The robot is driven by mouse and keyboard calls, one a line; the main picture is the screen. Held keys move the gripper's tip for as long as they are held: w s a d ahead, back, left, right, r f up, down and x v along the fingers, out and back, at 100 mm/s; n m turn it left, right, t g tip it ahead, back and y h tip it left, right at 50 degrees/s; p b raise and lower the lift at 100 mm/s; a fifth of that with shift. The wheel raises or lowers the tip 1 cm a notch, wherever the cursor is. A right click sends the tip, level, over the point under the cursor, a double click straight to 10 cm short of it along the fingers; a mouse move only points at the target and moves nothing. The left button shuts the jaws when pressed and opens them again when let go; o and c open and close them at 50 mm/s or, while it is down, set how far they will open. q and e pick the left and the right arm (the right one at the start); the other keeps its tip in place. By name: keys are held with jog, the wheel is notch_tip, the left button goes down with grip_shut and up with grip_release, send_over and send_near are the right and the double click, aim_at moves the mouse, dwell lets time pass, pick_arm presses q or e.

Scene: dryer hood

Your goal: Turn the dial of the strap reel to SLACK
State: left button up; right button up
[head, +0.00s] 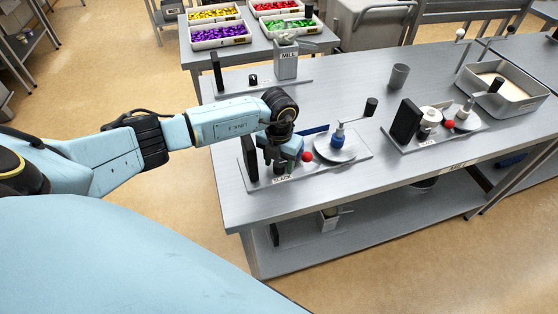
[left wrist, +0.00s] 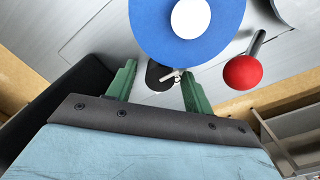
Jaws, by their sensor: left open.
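My left gripper (head: 276,158) is above the near-left fixture on the table, over its blue part. In the left wrist view its green fingers (left wrist: 158,76) are apart, with nothing clasped. A large blue disc with a white centre (left wrist: 186,50) fills the top of that view. A dark rounded piece with a small silvery pointer (left wrist: 172,76) shows between the fingertips, partly under the disc; I cannot tell whether it is the dial. A red ball lever (left wrist: 243,72) stands right of the disc, and also shows in the head view (head: 307,156). The plate's front label (head: 282,178) is too small to read surely.
A black upright block (head: 249,158) stands left of the gripper. A white disc with a blue-handled crank (head: 336,148) is to the right. A second fixture (head: 433,125), a grey cup (head: 399,76) and a tray (head: 503,88) stand farther right. The table's front edge is close.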

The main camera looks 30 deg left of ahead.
pick_arm(q)
jog(key=shift+c, duration=0.2)
jog(key=c, duration=0.9)
jog(key=shift+c, duration=0.2)
